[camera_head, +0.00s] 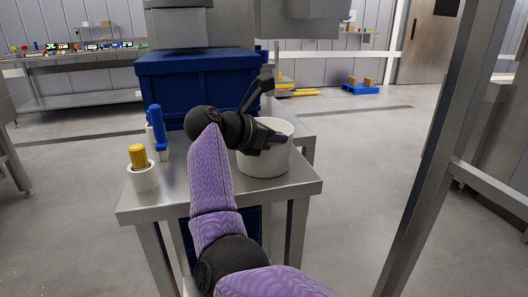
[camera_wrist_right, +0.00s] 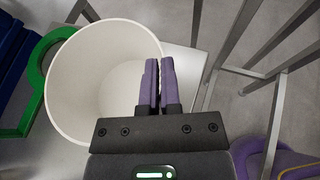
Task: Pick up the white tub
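The white tub (camera_head: 265,162) is a round, open container standing upright on the right part of the small metal table, near its edge. In the right wrist view the tub (camera_wrist_right: 75,75) looks empty, seen from above. My right gripper (camera_head: 280,138) is at the tub's rim. In the wrist view its two purple fingers (camera_wrist_right: 159,82) are close together with the tub's wall between them, one finger inside and one outside. The lower part of the wall there is hidden by the gripper. My left gripper is not in view.
The metal table (camera_head: 180,197) also holds a small white cup with a yellow-topped item (camera_head: 138,155) and a blue-handled item (camera_head: 158,130) at left. A large blue bin (camera_head: 195,80) stands behind. A green looped object (camera_wrist_right: 36,75) lies beside the tub. A metal post (camera_head: 425,150) rises at right.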

